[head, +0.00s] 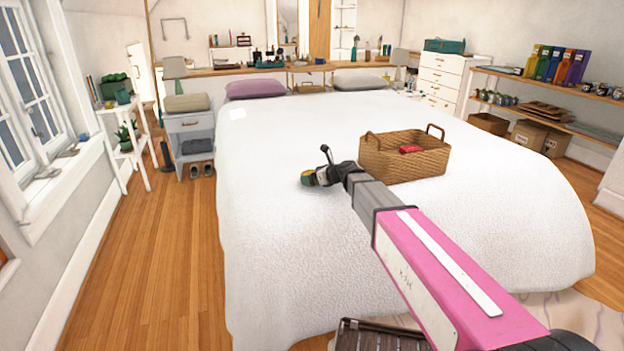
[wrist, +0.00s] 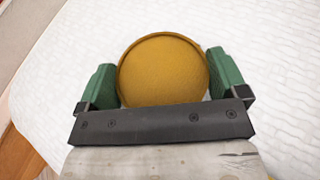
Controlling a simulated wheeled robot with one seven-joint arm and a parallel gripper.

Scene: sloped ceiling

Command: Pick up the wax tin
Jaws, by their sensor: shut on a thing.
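The wax tin (wrist: 163,68) is a round, mustard-yellow tin with a thin raised rim. It fills the space between the green fingers of my gripper (wrist: 165,82) in the wrist view. My gripper is shut on it, with a finger on each side. In the head view my gripper (head: 307,178) is at the end of my arm, over the white bed (head: 280,250), and a small bit of yellow shows there. I cannot tell whether the tin still touches the bed cover. The tin's underside is hidden.
A wicker basket (head: 404,160) with a red item (head: 411,149) inside stands on the bed, right of my gripper. The bed around is mostly clear. A dark slatted item (head: 380,336) is at the bed's near edge. Wooden floor (head: 160,260) is open at left.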

